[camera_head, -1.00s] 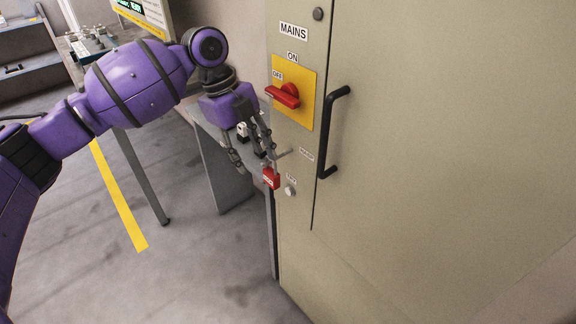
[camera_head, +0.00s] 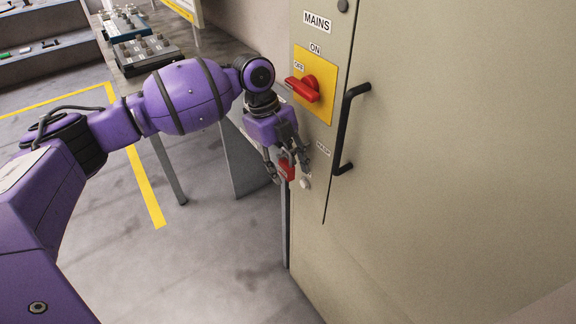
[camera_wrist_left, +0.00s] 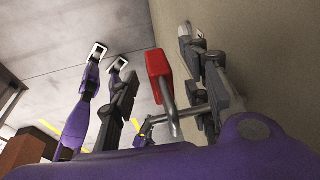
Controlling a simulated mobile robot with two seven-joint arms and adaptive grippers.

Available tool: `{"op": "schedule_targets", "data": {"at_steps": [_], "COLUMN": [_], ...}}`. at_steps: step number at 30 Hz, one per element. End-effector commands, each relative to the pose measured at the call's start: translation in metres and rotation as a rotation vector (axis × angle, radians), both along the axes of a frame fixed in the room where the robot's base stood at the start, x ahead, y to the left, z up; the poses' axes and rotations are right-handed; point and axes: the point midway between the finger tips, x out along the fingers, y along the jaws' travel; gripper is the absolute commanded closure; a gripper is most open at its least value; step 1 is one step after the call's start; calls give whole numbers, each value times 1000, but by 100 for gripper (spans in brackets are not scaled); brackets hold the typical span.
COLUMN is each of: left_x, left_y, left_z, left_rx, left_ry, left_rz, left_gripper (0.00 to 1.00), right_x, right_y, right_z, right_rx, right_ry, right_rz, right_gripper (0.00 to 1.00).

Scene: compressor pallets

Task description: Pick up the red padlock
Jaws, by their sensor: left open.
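The red padlock (camera_head: 287,170) hangs low on the front of the beige cabinet, below the red switch. In the left wrist view its red body (camera_wrist_left: 159,66) and grey shackle (camera_wrist_left: 171,118) are seen close up, with the shackle at a grey peg (camera_wrist_left: 186,113). My left gripper (camera_head: 289,173) is open, pointing down, with fingers on either side of the padlock. In the left wrist view the fingers (camera_wrist_left: 152,45) stand left and right of the red body, with a gap visible on the left. The fingers partly hide the padlock in the head view. My right gripper is not in view.
The cabinet (camera_head: 430,150) fills the right side, with a red rotary switch (camera_head: 304,88) on a yellow plate and a black handle (camera_head: 350,130). A round knob (camera_head: 305,183) sits beside the padlock. A bench (camera_head: 200,55) with devices stands behind my arm.

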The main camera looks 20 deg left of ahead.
Motion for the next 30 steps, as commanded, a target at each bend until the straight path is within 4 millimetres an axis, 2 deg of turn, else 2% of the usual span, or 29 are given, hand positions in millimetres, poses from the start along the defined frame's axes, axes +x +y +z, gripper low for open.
{"op": "schedule_targets", "data": {"at_steps": [5,15,30], "left_x": [0,0,-5], "left_y": [0,0,4], "left_z": [0,0,7], "left_rx": [0,-1,-2], "left_ry": [0,-1,-1], "left_rz": [0,0,0], "left_gripper": [57,100,100], "right_x": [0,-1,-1], "right_y": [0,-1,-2], "right_z": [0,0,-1], "right_rx": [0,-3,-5], "right_ry": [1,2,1], "right_rz": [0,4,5], "right_gripper": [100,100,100]}}
